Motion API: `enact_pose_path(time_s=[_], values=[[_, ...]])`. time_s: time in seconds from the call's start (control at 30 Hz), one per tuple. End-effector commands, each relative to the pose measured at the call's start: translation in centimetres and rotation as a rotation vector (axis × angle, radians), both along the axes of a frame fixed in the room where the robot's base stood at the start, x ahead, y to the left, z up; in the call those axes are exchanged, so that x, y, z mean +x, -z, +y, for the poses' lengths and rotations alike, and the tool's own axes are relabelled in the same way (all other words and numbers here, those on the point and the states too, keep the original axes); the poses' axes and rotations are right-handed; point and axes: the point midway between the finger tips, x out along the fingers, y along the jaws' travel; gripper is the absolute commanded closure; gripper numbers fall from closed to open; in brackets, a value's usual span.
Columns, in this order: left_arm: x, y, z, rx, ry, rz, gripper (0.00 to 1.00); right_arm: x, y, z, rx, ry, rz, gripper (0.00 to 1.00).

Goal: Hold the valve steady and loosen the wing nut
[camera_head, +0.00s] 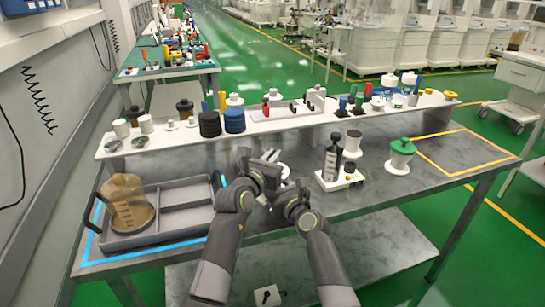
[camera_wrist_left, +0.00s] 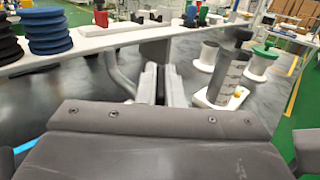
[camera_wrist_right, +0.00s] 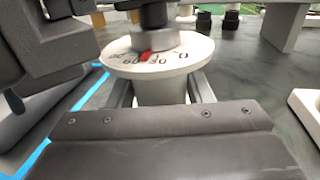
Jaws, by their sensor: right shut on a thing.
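The valve has a white round dial (camera_wrist_right: 160,58) with dark numbers and a red mark, seen in the right wrist view. Its white body stands between the fingers of my right gripper (camera_wrist_right: 160,92), which is shut on it. A grey collar and dark stem (camera_wrist_right: 153,30) rise above the dial. In the head view a white part of the valve (camera_head: 283,170) shows beside my grippers. My left gripper (camera_head: 270,156) is close to the valve, its fingers near each other in the left wrist view (camera_wrist_left: 160,85). I cannot make out the wing nut.
A grey divided tray (camera_head: 172,190) with an amber jar (camera_head: 127,203) sits on the left, inside blue tape. A white block with a dark cylinder (camera_head: 332,160) and a green-topped white spool (camera_head: 400,155) stand to the right. A raised shelf (camera_head: 280,124) runs behind.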

Motion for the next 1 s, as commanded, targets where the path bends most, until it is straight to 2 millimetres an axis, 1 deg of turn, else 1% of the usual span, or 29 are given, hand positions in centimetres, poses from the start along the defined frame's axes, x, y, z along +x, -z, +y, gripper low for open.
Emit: enact_pose_path(time_s=[0.03, 0.13, 0.17, 0.57, 0.93, 0.97, 1.0], values=[[0.02, 0.1, 0.09, 0.002, -0.001, 0.001, 0.86, -0.02, 0.0, -0.01, 0.001, 0.0, 0.0, 0.93], [0.02, 0.08, 0.07, 0.001, -0.001, 0.0, 0.73, -0.01, 0.01, 0.0, 0.001, 0.0, 0.0, 0.93], [0.02, 0.07, 0.06, 0.001, -0.001, 0.0, 0.72, -0.01, 0.01, 0.0, 0.001, 0.0, 0.0, 0.93], [0.03, 0.04, 0.03, 0.001, 0.014, 0.002, 0.72, 0.0, 0.01, 0.0, 0.001, 0.0, 0.0, 0.93], [0.06, 0.02, 0.1, 0.003, 0.134, 0.001, 0.72, 0.01, 0.01, 0.0, 0.001, 0.0, 0.0, 0.93], [-0.15, 0.04, 0.2, 0.0, 0.141, 0.0, 0.72, 0.01, 0.02, 0.0, 0.001, 0.0, 0.0, 0.93], [-0.81, 0.09, 0.59, -0.001, 0.139, 0.0, 0.72, 0.01, 0.02, 0.0, 0.001, 0.0, 0.0, 0.93]])
